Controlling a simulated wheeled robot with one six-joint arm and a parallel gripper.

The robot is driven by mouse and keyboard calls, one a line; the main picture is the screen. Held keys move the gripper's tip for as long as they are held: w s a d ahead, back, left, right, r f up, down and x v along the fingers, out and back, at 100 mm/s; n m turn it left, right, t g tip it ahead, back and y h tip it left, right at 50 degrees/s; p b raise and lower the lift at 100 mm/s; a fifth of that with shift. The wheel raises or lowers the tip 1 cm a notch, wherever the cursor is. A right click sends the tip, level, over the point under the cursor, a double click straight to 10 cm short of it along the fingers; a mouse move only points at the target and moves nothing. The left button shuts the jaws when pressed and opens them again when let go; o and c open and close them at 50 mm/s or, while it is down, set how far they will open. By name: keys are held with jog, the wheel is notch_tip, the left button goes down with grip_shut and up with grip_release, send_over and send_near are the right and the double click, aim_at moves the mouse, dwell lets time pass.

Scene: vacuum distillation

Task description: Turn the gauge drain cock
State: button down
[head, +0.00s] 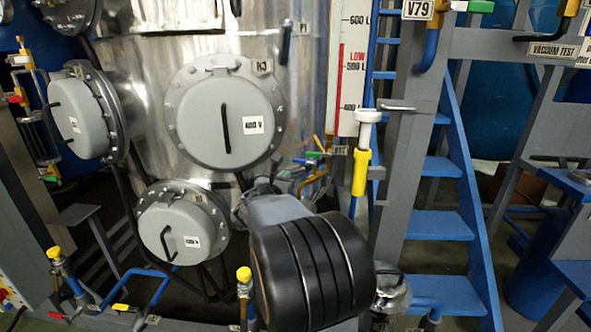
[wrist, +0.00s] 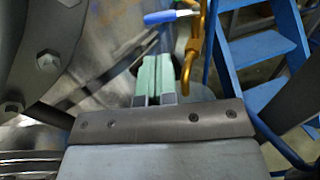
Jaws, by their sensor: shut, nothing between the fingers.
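My gripper (wrist: 152,66) shows in the wrist view as two pale green fingers pressed together, with nothing between them. Just beyond and above the fingertips is a small lever with a blue grip (wrist: 172,17) and a whitish end, beside a bent yellow-orange pipe (wrist: 190,50). The lever looks apart from the fingers, but I cannot tell the depth gap. In the head view, small coloured levers (head: 315,155) and yellow-orange pipework (head: 315,180) sit at the foot of the level gauge board (head: 352,70). I cannot tell for certain which lever is the drain cock. My fingers are hidden there.
A steel vessel with grey round covers (head: 225,115) stands at left and centre. A yellow-and-white valve handle (head: 361,170) stands right of the levers. Blue stairs (head: 440,225) are at the right. In the wrist view, a bolted flange (wrist: 45,50) lies close on the left.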

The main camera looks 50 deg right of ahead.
aim_at(304, 162)
jog(key=x, duration=0.8)
jog(key=shift+d+b, duration=0.25)
jog(key=shift+b, duration=0.2)
jog(key=shift+w, duration=0.1)
